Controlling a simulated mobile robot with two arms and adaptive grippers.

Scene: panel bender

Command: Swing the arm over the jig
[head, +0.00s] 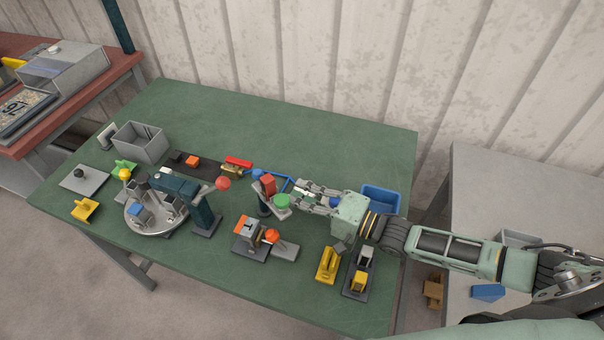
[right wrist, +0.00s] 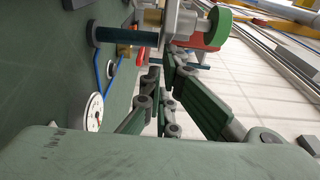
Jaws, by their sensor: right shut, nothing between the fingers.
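A dark teal post (head: 204,214) stands on the green table. A teal arm (head: 175,184) with a red ball (head: 223,183) at its right end reaches left from it, over part of a round grey plate (head: 140,222) carrying small blocks. To the right is a fixture with a green round knob (head: 282,201) and a red block (head: 267,183). The knob shows close up in the right wrist view (right wrist: 218,26). My right gripper (head: 297,188) is shut and empty, close beside this fixture; contact is unclear. My left gripper is out of view.
Behind the gripper is a blue bin (head: 381,198). A clamp block with an orange ball (head: 271,236) and a yellow block (head: 328,264) stand in front. A grey box (head: 140,141) is at the far left. The table's back right is clear.

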